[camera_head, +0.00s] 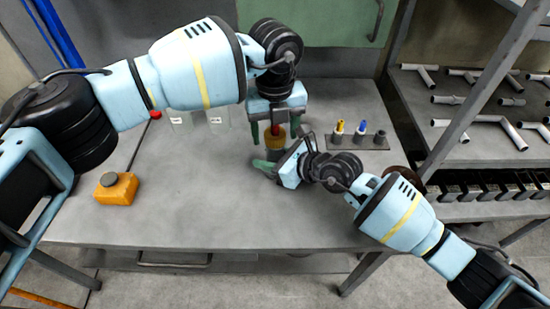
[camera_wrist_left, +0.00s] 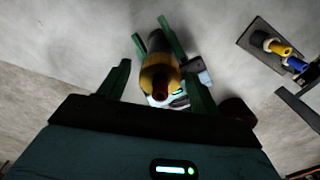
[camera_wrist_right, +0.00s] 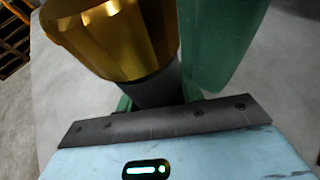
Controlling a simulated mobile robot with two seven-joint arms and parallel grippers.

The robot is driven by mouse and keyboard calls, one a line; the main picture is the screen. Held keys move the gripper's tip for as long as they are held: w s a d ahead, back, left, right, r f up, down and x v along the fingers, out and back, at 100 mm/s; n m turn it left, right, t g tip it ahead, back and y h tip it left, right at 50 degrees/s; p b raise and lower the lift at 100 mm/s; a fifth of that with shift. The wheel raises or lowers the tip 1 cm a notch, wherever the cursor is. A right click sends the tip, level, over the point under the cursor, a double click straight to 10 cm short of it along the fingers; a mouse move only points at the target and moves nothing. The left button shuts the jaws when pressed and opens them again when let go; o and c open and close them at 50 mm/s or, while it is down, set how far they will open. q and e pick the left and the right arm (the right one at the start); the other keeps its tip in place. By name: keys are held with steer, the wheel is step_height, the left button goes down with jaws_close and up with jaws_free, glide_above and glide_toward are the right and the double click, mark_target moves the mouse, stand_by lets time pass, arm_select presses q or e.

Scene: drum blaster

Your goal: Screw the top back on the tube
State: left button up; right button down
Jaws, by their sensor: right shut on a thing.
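The tube (camera_wrist_left: 157,42) has a dark body and a gold collar (camera_wrist_left: 161,77) at its upper end, with a dark red tip (camera_wrist_left: 160,93) in the middle. The gold part also shows close up in the right wrist view (camera_wrist_right: 115,38) and in the head view (camera_head: 274,141). My right gripper (camera_head: 268,163) is shut on the dark body below the gold part and holds the tube roughly upright over the table. My left gripper (camera_head: 276,132) points down from above, open, with its green fingers on either side of the tube's upper end. I cannot tell whether the red tip is a separate piece.
A small dark rack (camera_head: 360,141) with a yellow-tipped and a blue-tipped piece stands at right on the grey table (camera_head: 190,215). An orange box (camera_head: 117,188) lies at left. Labelled clear containers (camera_head: 181,119) stand at the back left. A shelf (camera_head: 470,110) with metal pipes is at right.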

arm_select(q)
steer(key=shift+r, duration=2.3)
steer(key=shift+c, duration=0.4)
steer(key=shift+r+n, duration=0.7)
steer(key=shift+n, duration=0.5)
step_height(320, 180, up, 2)
steer(key=n, duration=0.4)
steer(key=shift+f, duration=4)
